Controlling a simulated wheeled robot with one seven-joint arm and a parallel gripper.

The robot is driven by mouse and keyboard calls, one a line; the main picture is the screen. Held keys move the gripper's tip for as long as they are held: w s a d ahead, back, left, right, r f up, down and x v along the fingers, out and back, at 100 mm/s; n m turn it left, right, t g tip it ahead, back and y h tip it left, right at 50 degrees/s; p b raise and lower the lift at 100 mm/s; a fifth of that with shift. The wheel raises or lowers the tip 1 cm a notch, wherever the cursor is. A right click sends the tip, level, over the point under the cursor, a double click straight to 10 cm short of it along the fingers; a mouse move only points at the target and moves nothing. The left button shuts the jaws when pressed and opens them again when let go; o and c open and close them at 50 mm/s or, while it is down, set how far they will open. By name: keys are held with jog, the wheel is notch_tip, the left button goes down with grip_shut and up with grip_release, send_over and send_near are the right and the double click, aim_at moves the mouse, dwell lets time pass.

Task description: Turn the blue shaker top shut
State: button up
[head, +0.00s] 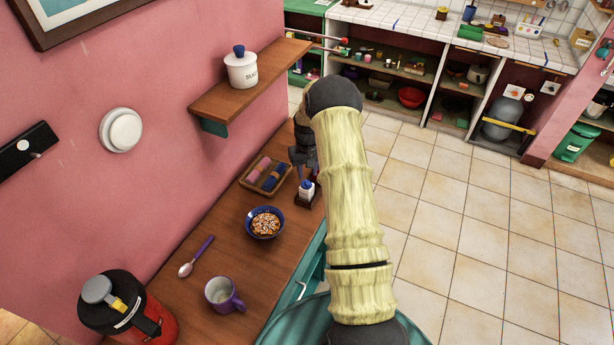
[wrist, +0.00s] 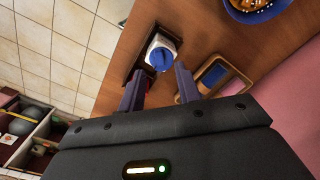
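The shaker is a small white container with a blue top (wrist: 161,58). It stands upright in a dark holder (wrist: 141,72) at the counter's edge, and it also shows in the head view (head: 306,188). My gripper (wrist: 160,74) is open, its two dark fingers pointing at the shaker. In the wrist view the blue top lies between and just past the fingertips; I see no clear contact. In the head view my gripper (head: 303,165) is partly hidden behind my arm, just above and behind the shaker. I cannot tell how far the top is turned.
A tray with rolled cloths (head: 265,175) lies close to the shaker. A blue bowl of food (head: 264,223), a spoon (head: 195,258), a purple-handled mug (head: 223,295) and a red flask (head: 160,318) stand along the counter. A wall shelf (head: 225,105) with a white jar (head: 241,70) is above.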

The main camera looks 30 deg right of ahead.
aim_at(308, 183)
jog(key=shift+f+p, duration=0.7)
jog(key=shift+f, duration=1.6)
grip_shut()
